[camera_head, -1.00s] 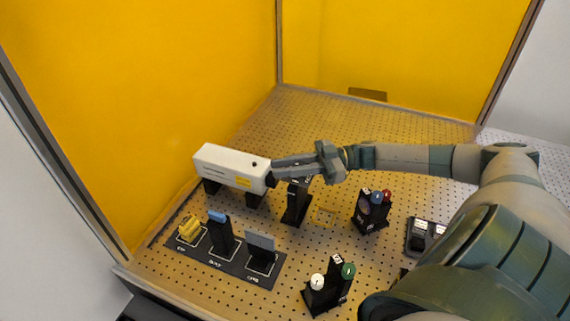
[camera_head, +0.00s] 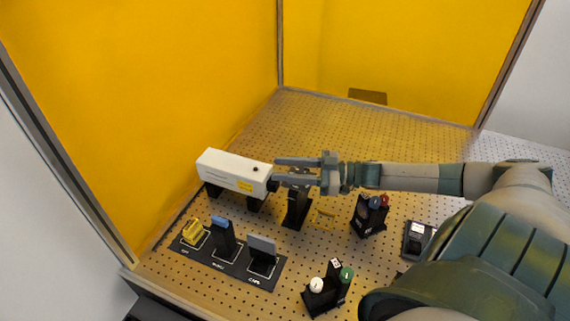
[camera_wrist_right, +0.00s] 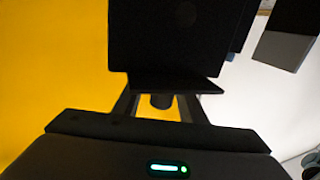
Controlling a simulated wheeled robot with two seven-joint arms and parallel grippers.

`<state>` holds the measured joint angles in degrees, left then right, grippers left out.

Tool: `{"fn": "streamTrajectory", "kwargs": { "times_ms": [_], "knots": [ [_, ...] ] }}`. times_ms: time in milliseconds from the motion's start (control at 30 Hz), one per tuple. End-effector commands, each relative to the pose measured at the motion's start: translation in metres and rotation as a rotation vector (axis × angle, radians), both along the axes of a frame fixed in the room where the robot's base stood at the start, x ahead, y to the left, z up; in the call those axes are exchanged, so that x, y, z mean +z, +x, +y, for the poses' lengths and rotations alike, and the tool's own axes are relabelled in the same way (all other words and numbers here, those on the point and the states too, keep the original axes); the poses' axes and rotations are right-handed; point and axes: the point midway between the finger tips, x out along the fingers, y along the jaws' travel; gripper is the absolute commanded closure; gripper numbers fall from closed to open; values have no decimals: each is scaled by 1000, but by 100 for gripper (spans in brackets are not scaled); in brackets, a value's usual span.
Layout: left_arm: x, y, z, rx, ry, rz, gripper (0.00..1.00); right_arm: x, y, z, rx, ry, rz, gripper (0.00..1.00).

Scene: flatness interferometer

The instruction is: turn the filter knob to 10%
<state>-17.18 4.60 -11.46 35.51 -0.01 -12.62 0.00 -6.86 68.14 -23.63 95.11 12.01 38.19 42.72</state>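The black filter mount (camera_head: 296,208) stands upright on the perforated board, just right of the white laser box (camera_head: 235,172). My right gripper (camera_head: 277,170) is at the top of this mount, beside the laser's front end, with its two fingers apart. In the right wrist view a short dark knob (camera_wrist_right: 161,101) shows under a large black plate (camera_wrist_right: 180,45). It sits between the two fingers, with a gap on each side. No scale or percent marks can be read in either view. My left gripper is out of view.
A base plate (camera_head: 212,262) with several labelled holders is at the front left. A mount with red and blue knobs (camera_head: 367,216) stands to the right, and one with white and green knobs (camera_head: 322,297) in front. Yellow panels (camera_head: 150,110) close off the left and back.

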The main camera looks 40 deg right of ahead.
Motion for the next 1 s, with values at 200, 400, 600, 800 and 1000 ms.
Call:
{"fn": "streamTrajectory", "kwargs": {
  "times_ms": [200,400,600,800,1000],
  "knots": [
    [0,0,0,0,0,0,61,-1,-1,0,1,1,2,61],
    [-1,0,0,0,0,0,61,-2,-2,-1,1,1,4,61],
    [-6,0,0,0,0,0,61,-4,-9,-7,0,0,6,61],
    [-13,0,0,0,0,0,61,-5,-21,-18,2,-1,6,61],
    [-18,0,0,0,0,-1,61,-4,-35,-31,1,-1,6,61]
  ]
}}
